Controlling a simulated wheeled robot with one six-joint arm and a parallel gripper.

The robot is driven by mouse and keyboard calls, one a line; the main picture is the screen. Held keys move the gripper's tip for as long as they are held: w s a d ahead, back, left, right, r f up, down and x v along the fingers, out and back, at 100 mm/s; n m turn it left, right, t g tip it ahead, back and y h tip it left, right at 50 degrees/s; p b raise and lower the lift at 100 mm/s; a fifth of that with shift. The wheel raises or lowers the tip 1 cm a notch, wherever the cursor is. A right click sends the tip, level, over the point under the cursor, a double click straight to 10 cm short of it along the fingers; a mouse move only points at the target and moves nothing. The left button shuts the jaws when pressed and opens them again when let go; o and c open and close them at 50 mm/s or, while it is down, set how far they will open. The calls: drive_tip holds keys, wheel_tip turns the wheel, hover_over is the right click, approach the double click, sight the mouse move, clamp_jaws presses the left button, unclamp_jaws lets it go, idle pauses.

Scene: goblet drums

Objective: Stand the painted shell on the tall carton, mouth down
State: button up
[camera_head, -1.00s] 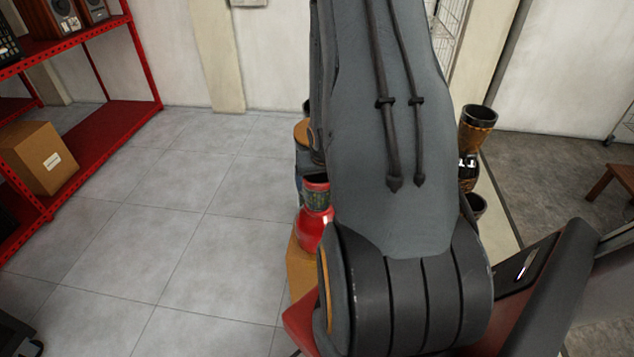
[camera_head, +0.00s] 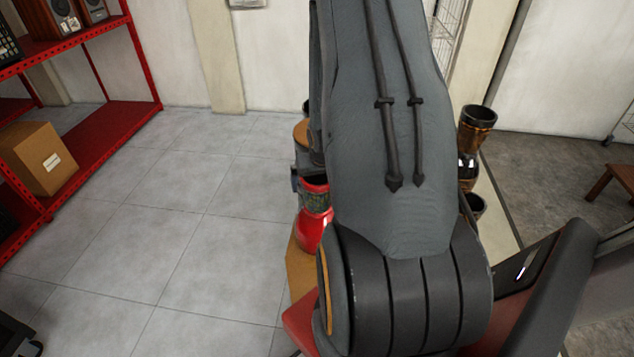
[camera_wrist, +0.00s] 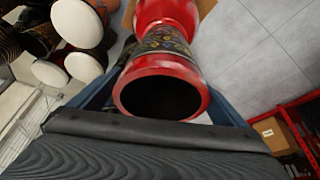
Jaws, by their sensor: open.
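The painted shell (camera_head: 313,229) is a glossy red goblet with a dark patterned waist. In the head view it is upright, round bulb below and open flared end up, partly hidden by my arm. A tan carton (camera_head: 301,275) is directly under it; the contact between them is hidden. In the wrist view the shell (camera_wrist: 165,68) shows its dark open end toward the camera, with a carton corner (camera_wrist: 207,6) behind it. My gripper (camera_wrist: 166,60) is open, its blue fingers on either side of the shell. I cannot tell whether they touch it.
Several other goblet drums (camera_wrist: 85,20) stand close by at the left in the wrist view; one dark drum (camera_head: 477,130) shows right of my arm. A red shelf (camera_head: 105,125) with a small box (camera_head: 40,158) is at the left. The floor between is clear.

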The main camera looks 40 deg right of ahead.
drive_tip(key=p+v, duration=0.2)
drive_tip(key=v, duration=1)
drive_tip(key=s+a+r+n+g, duration=0.1)
drive_tip(key=s+a+r, duration=0.1)
drive_tip(key=a, duration=0.7)
drive_tip(key=s+a+r+n+g+y, duration=0.1)
drive_tip(key=a+r, duration=0.3)
drive_tip(key=a, duration=0.5)
drive_tip(key=s+a+r+n+y, duration=0.1)
drive_tip(key=s+a+r+n, duration=0.2)
drive_tip(key=a, duration=0.6)
drive_tip(key=shift+s+r+g, duration=0.25)
drive_tip(key=shift+r+g, duration=0.15)
drive_tip(key=shift+r, duration=0.05)
